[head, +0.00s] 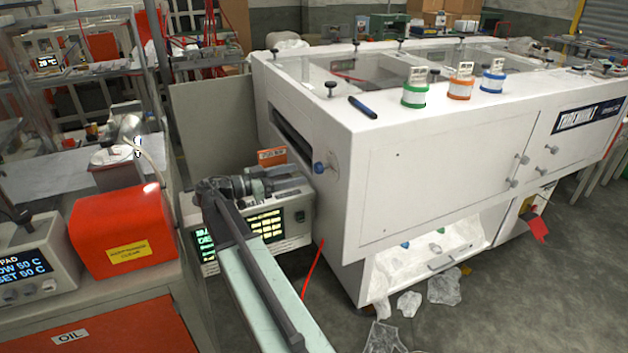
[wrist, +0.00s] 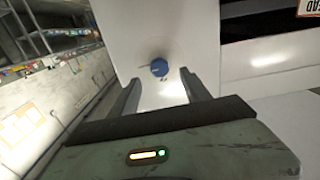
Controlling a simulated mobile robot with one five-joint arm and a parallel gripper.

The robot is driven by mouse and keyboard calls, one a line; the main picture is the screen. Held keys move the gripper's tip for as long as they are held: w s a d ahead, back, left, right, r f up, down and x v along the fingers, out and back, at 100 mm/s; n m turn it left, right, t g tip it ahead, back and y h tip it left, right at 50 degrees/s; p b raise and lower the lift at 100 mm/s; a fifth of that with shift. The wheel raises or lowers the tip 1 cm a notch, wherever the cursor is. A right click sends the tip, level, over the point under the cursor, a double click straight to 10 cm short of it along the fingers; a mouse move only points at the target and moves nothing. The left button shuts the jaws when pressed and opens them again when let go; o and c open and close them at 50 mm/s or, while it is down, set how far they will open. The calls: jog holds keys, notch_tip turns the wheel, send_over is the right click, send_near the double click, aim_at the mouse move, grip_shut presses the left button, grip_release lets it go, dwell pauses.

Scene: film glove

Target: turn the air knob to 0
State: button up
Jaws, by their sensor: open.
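The blue air knob (head: 320,167) is on the end face of the white machine, near its left corner. In the wrist view the knob (wrist: 159,68) is just beyond the fingertips, between them from this angle. A thin pointer or mark shows at its left. My gripper (wrist: 160,82) is open and empty, with one finger on each side of the knob in the picture. In the head view my gripper (head: 294,178) is just left of the knob. Contact is not visible. The knob's scale is too small to read.
The white machine (head: 430,170) fills the right side, with green, orange and blue-banded containers on top. A display unit (head: 268,222) stands below my gripper. An orange-red box (head: 122,235) is on the left bench. Crumpled clear plastic (head: 385,338) lies on the floor.

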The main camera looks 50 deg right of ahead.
aim_at(315, 168)
jog(key=x, duration=0.7)
jog(key=shift+s+d+r, duration=0.15)
jog(key=shift+d+r, duration=0.1)
jog(key=shift+d, duration=0.15)
jog(key=shift+a, duration=0.1)
grip_shut()
